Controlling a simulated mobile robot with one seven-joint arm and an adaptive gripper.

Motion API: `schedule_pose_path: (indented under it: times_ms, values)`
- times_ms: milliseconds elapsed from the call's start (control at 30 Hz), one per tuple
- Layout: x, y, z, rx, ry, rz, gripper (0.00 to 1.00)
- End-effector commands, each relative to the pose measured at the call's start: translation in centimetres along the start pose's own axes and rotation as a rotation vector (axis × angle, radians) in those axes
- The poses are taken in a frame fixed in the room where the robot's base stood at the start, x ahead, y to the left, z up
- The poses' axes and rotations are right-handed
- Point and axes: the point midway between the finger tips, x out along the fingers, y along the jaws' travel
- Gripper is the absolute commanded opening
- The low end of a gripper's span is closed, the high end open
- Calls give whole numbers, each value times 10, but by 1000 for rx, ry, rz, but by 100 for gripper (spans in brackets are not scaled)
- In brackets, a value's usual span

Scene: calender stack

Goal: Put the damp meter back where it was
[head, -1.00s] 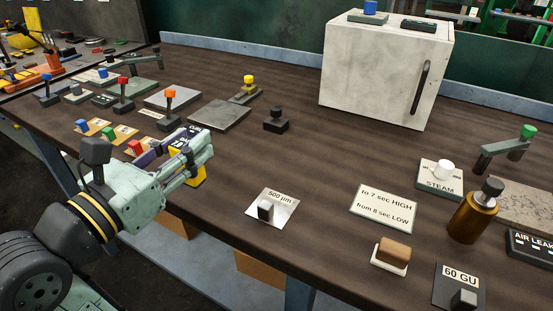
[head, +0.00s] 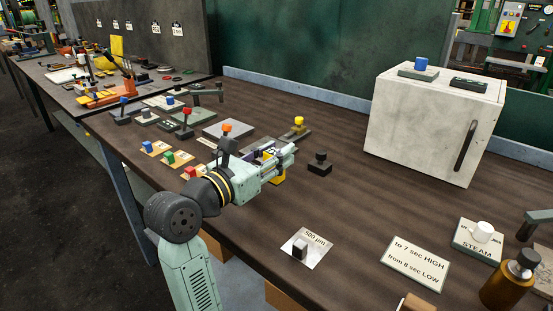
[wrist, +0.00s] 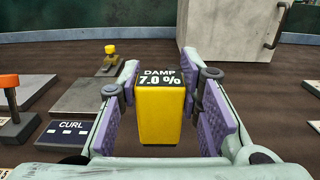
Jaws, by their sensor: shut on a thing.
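The damp meter is a yellow block with a black top marked "DAMP 7.0 %" (wrist: 160,112). It stands upright between the purple finger pads of my gripper (wrist: 163,108) in the wrist view. My gripper is shut on it. In the head view, my gripper (head: 276,162) is over the left middle of the table, and only a little yellow of the damp meter (head: 276,180) shows below the fingers. Whether its base touches the table cannot be told.
A black-knobbed block (head: 319,163) is close to the right of my gripper. A grey plate (wrist: 88,97) and the CURL meter (wrist: 66,131) lie to its left. A yellow-knobbed block (wrist: 109,62) is behind. A white cabinet (head: 425,125) stands back right. The table's middle is clear.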

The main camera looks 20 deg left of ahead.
Motion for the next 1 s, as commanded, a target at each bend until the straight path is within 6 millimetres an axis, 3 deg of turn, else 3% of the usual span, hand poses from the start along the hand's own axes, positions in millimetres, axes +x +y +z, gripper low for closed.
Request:
schedule_pose_path:
  times_ms: [233,467,900,933,1000]
  values:
    - [22,11,0,-2,-1,-1,0]
    - [18,10,-34,-3,-2,1,0]
    - [18,10,-42,0,-2,1,0]
    - [18,10,-41,0,-1,1,34]
    - [18,10,-40,0,-1,1,39]
